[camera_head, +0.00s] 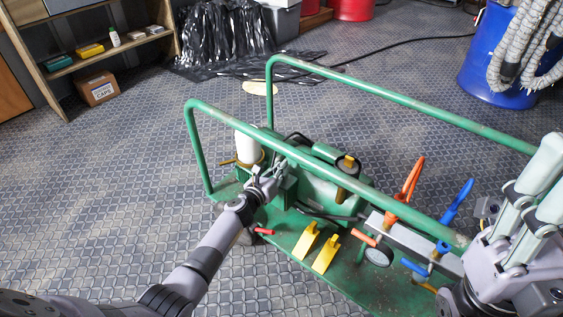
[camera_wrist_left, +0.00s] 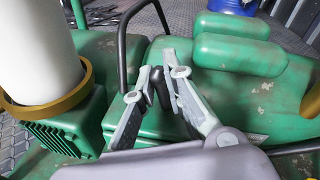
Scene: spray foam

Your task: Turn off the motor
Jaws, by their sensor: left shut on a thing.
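The motor (camera_head: 318,188) is a green machine on a green wheeled cart (camera_head: 285,238) in the middle of the head view. Its green housing also fills much of the left wrist view (camera_wrist_left: 225,57). My left gripper (camera_head: 280,172) reaches the motor's left end. In the left wrist view, its fingers (camera_wrist_left: 166,82) are shut on a small dark lever (camera_wrist_left: 163,98) that stands between them beside the housing. The lever's lower part is mostly hidden by the fingers. My right gripper (camera_head: 540,185) is raised at the right edge of the head view, and its finger gap is unclear.
Green rails (camera_head: 325,142) run along both cart sides, with one passing near my left gripper. A white cylinder (camera_head: 246,146) stands by it. The floor at left is clear.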

